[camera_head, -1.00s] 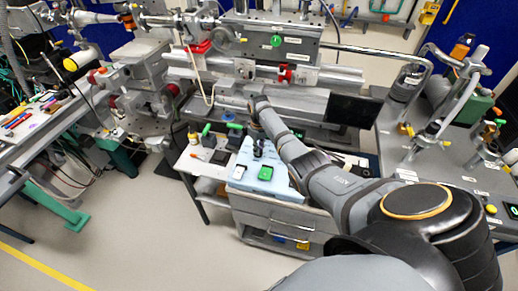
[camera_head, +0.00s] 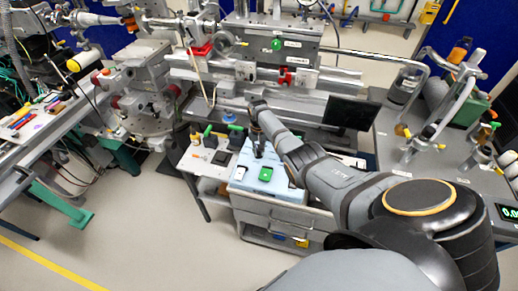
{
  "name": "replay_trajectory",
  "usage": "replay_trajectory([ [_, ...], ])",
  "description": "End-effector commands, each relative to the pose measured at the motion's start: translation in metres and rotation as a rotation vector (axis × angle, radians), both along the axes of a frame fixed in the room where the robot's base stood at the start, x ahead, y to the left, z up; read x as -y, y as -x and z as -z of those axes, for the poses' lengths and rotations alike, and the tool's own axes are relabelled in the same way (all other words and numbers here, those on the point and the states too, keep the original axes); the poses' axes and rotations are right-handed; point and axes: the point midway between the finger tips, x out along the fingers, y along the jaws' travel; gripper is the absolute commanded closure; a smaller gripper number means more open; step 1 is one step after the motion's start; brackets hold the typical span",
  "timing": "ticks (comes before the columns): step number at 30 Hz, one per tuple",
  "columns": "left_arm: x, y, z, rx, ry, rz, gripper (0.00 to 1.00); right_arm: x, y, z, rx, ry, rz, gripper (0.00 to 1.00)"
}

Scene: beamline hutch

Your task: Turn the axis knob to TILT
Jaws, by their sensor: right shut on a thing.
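My right gripper (camera_head: 258,152) points down at the light-blue top of the cart, near its back part. It is shut on a small dark thing at the blue surface, which I take to be the axis knob. The fingers and wrist hide most of it, so its pointer and the TILT mark cannot be read. My left gripper is not in view.
Small devices stand on the shelf to the left. A dark monitor (camera_head: 351,113) is at the right. Grey floor is free at the left front.

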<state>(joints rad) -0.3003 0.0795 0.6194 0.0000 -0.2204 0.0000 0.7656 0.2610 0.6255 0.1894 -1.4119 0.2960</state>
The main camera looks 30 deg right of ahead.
Motion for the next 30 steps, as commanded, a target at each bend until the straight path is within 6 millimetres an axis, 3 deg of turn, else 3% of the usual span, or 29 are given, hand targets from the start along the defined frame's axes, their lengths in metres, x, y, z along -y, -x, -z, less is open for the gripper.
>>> replay_trajectory([
  [15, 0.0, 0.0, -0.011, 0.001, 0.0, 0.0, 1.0, -0.001, -0.002, -0.001, 0.0, 0.0, 0.46, 1.0],
  [30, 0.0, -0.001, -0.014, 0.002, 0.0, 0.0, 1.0, -0.002, -0.003, -0.001, 0.003, 0.0, 0.684, 1.0],
])
